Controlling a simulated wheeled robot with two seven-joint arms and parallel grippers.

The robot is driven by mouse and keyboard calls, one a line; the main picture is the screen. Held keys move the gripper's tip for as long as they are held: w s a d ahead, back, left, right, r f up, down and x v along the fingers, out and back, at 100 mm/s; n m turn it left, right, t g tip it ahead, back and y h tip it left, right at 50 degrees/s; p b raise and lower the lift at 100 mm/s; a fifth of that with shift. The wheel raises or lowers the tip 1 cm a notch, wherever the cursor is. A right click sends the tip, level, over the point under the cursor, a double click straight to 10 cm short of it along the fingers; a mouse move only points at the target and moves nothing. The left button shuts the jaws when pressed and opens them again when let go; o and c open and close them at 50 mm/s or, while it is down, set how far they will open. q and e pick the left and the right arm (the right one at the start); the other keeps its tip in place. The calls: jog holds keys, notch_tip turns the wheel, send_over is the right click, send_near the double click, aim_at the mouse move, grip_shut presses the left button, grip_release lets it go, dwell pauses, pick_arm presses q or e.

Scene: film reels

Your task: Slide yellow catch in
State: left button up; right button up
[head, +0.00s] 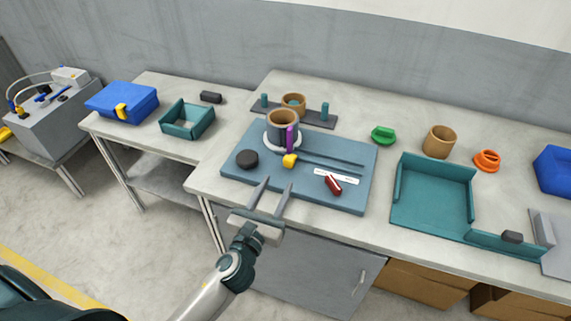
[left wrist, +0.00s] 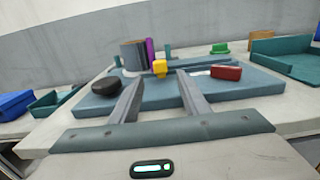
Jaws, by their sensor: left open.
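The yellow catch (head: 290,160) sits on the blue-grey board (head: 235,175), at the left end of a dark slot and just in front of a cylinder (head: 283,128) with a purple strip (head: 291,140). The catch also shows in the left wrist view (left wrist: 160,68), straight ahead between my fingers. My left gripper (head: 279,183) is open and empty, near the board's front edge and short of the catch. In the left wrist view its two fingers (left wrist: 158,95) point toward the catch. My right gripper is not in view.
A black round knob (head: 247,159) lies left of the catch, and a red block (head: 333,185) lies to the right beside a white label strip (head: 337,176). Behind the cylinder stands a dark rack with teal pegs (head: 325,112). A teal tray (head: 400,208) is further right.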

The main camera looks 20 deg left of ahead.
aim_at(287, 164)
pick_arm(q)
jog(key=w+p, duration=0.1)
jog(key=w, duration=0.7)
jog(key=shift+d, duration=0.15)
grip_shut()
